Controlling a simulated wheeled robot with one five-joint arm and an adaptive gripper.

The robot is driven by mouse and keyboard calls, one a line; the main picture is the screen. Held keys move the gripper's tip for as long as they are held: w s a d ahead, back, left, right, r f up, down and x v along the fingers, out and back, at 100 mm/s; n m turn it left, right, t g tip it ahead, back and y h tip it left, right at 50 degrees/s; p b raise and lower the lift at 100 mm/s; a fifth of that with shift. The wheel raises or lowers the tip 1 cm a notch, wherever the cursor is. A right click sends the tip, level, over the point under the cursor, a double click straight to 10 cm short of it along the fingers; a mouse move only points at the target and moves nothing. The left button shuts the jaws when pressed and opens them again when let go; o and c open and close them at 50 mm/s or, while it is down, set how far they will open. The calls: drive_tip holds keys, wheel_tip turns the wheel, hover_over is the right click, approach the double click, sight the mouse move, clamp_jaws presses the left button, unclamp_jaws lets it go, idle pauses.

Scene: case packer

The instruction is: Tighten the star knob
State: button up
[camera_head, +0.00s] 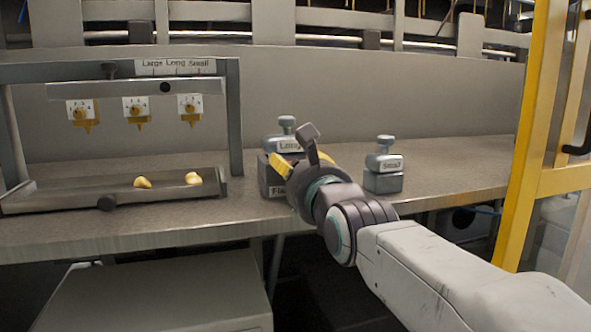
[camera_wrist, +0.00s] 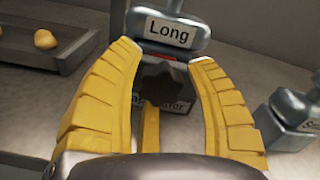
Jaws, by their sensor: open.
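A dark star knob (camera_wrist: 165,82) sits on the front of a block (camera_wrist: 195,72) whose label is partly hidden. A grey piece labelled "Long" (camera_wrist: 172,30) stands on top of that block. My gripper (camera_wrist: 163,58) is open, with yellow fingers on the left and right of the knob and a third finger below it. I cannot tell whether any finger touches the knob. In the head view my gripper (camera_head: 284,172) is in front of the block (camera_head: 268,180) and hides the knob.
A similar grey piece labelled "Small" (camera_head: 384,165) stands to the right on the bench (camera_head: 450,165). At left, a tray (camera_head: 110,200) with yellow pieces (camera_head: 193,178) lies under a frame (camera_head: 233,115) with several small dials. A yellow post (camera_head: 525,150) rises at the right.

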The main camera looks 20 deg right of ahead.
drive_tip(key=s, duration=0.7)
drive_tip(key=shift+s, duration=0.2)
idle(0.4)
